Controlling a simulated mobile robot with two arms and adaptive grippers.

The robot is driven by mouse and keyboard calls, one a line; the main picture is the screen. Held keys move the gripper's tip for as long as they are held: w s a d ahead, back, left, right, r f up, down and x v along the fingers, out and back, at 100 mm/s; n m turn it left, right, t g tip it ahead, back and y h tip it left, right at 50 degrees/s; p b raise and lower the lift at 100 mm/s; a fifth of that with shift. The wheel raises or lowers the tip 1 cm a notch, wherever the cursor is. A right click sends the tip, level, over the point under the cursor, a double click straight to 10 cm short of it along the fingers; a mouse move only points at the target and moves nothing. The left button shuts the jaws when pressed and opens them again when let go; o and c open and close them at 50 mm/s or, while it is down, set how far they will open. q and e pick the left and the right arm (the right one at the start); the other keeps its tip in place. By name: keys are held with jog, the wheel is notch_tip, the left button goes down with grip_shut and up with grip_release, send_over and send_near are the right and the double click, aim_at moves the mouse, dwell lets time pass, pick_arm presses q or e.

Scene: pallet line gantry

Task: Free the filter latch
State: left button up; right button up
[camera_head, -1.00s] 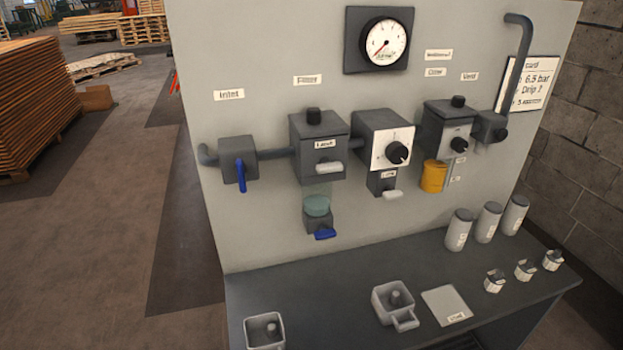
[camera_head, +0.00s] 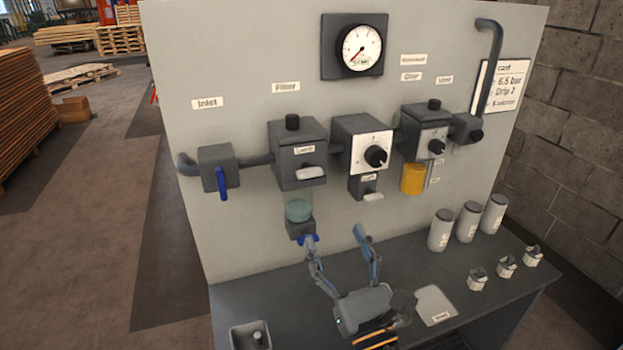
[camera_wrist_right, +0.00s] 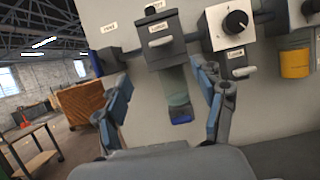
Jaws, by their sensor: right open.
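The filter unit (camera_head: 297,150) is a dark grey box under the "Filter" label, with a black knob on top. A pale latch handle (camera_head: 310,173) sticks out at its lower front, under a small label; it also shows in the right wrist view (camera_wrist_right: 161,42). Below hangs a clear bowl with greenish liquid (camera_head: 299,205) and a blue drain lever (camera_head: 308,239). My right gripper (camera_head: 333,236) is open and empty, its fingers apart, in front of the panel and lower than the latch. In the right wrist view the bowl (camera_wrist_right: 176,88) shows between the fingers. My left gripper is not in view.
Left of the filter is the inlet valve (camera_head: 215,168) with a blue lever; right is the regulator (camera_head: 362,146). An orange cup (camera_head: 412,179) hangs further right. The bench (camera_head: 400,262) holds grey canisters (camera_head: 440,230), small fittings, a flat plate (camera_head: 436,304) and a tray (camera_head: 237,338).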

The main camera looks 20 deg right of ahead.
aim_at(312, 178)
jog(key=p+x, duration=0.5)
jog(key=x, duration=0.7)
jog(key=shift+w, duration=0.15)
jog(key=shift+w+r, duration=0.15)
jog(key=shift+w, duration=0.45)
jog(key=c, duration=1.2)
